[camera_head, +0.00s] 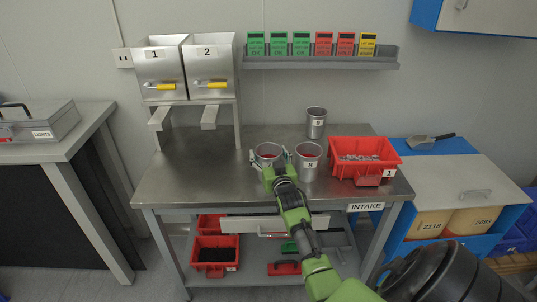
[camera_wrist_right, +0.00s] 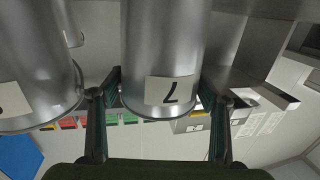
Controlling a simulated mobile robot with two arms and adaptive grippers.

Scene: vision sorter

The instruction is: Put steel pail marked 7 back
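The steel pail marked 7 (camera_head: 268,149) stands upright at the front middle of the steel table in the head view. Its label and wall fill the middle of the right wrist view (camera_wrist_right: 165,50), which is upside down. My right gripper (camera_head: 269,158) reaches in from the front with one finger on each side of this pail. In the right wrist view the fingers (camera_wrist_right: 160,80) lie close along its wall; I cannot tell whether they press on it. The pail's base is hidden, so I cannot tell if it rests on the table. My left gripper is not in view.
A pail marked 8 (camera_head: 308,164) stands close on the right, and a pail marked 9 (camera_head: 316,124) behind. A red bin marked 1 (camera_head: 346,170) holds small parts at the table's right. Feeders 1 (camera_head: 160,72) and 2 (camera_head: 210,70) stand back left. The table's left front (camera_head: 190,180) is clear.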

